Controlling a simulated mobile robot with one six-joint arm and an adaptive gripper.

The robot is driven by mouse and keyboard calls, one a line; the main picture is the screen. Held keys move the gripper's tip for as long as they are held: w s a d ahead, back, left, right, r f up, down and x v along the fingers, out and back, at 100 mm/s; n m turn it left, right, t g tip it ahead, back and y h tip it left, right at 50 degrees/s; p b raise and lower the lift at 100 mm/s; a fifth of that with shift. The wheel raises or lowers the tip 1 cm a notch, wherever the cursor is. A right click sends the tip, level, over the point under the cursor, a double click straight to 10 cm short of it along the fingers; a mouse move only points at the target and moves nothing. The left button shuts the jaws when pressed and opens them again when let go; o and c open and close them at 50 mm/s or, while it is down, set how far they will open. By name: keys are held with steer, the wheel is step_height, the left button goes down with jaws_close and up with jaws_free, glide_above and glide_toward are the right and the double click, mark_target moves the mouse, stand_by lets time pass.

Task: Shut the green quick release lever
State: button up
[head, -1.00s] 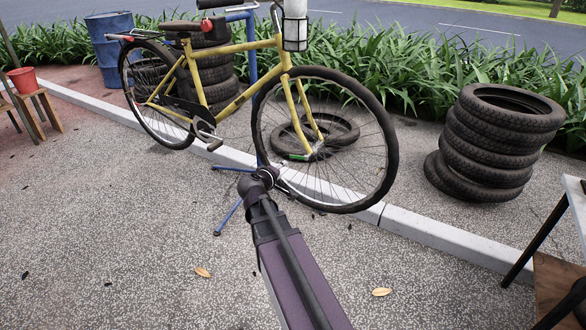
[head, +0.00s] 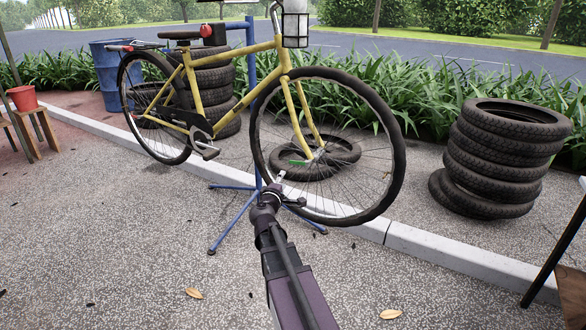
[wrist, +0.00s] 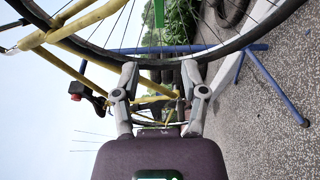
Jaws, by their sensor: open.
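The green quick release lever (head: 300,162) is a small green bar beside the front hub of the yellow bicycle (head: 235,48), at the lower end of the fork. It sticks out to the left of the hub in the head view. In the wrist view, a green piece (wrist: 159,14) that looks like the lever shows at the top, beyond the fingertips. My gripper (head: 291,189) is below the lever, in front of the front wheel (head: 398,150). In the wrist view, my gripper (wrist: 160,75) has its two fingers spread apart, with nothing held between them. Whether they touch the wheel cannot be told.
A blue repair stand (head: 235,222) has its feet on the ground behind my gripper. Tyre stacks stand at the right (head: 505,150) and behind the bicycle (head: 222,85). A white kerb (head: 430,240) runs behind.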

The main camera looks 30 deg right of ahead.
mark_target(293, 162)
steer(key=shift+w+d, duration=0.1)
stand_by(0.3)
steer(key=x, duration=1.3)
steer(key=shift+w+d, duration=0.2)
steer(key=shift+d, duration=0.05)
jaws_close()
